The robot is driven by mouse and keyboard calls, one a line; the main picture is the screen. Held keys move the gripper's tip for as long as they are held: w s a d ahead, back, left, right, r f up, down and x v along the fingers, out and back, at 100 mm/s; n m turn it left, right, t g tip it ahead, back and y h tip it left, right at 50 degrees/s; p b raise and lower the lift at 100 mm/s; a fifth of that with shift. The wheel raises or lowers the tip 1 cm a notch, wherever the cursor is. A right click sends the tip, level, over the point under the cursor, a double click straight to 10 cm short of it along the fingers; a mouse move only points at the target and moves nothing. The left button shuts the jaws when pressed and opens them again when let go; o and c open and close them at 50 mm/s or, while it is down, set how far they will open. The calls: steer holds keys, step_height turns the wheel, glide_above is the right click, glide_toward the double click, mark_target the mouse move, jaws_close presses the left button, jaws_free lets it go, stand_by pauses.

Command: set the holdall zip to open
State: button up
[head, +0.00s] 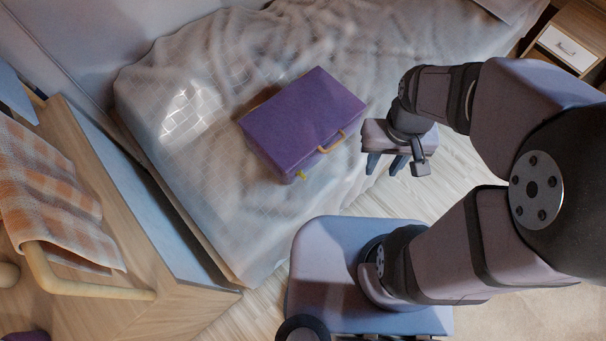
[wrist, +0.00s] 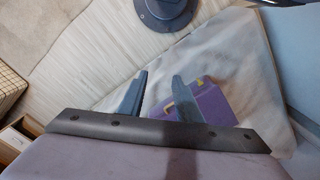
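The purple holdall (head: 302,115) lies closed on the bed, box-shaped, with a tan handle (head: 331,142) on its side facing me. A small yellow zip pull (head: 301,175) shows at its near lower corner. My gripper (head: 385,165) is to the right of the holdall, beyond the bed's edge, apart from it. Its two fingers stand apart with nothing between them. In the wrist view the fingers (wrist: 158,97) are spread, and the holdall (wrist: 210,103) shows partly hidden behind the right finger, with a bit of yellow at its edge.
The bed (head: 190,170) has a pale rumpled cover. A wooden piece of furniture (head: 190,312) with a checked cloth (head: 55,195) stands at the left. A bedside cabinet (head: 566,48) stands at the upper right. Bare floor (head: 447,178) lies right of the bed.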

steer(key=shift+c, duration=0.4)
steer(key=s+a+f+n+g+b, duration=0.1)
steer(key=s+a+f+n+b, duration=0.1)
steer(key=a+f+b, duration=0.3)
steer(key=s+a+f+n+g+b, duration=0.1)
steer(key=s+f+b, duration=0.15)
steer(key=f, duration=0.55)
steer(key=n+t+b, duration=0.2)
steer(key=n+b, duration=0.2)
steer(key=n, duration=0.1)
glide_above(303, 175)
steer(key=f, duration=0.5)
steer(key=s+f, duration=0.1)
steer(key=f, duration=0.2)
steer(key=shift+d+f, duration=0.25)
steer(key=shift+w+a+n, duration=0.25)
steer(key=shift+w+n, duration=0.25)
steer(key=shift+f, duration=0.1)
steer(key=shift+f, duration=3.55)
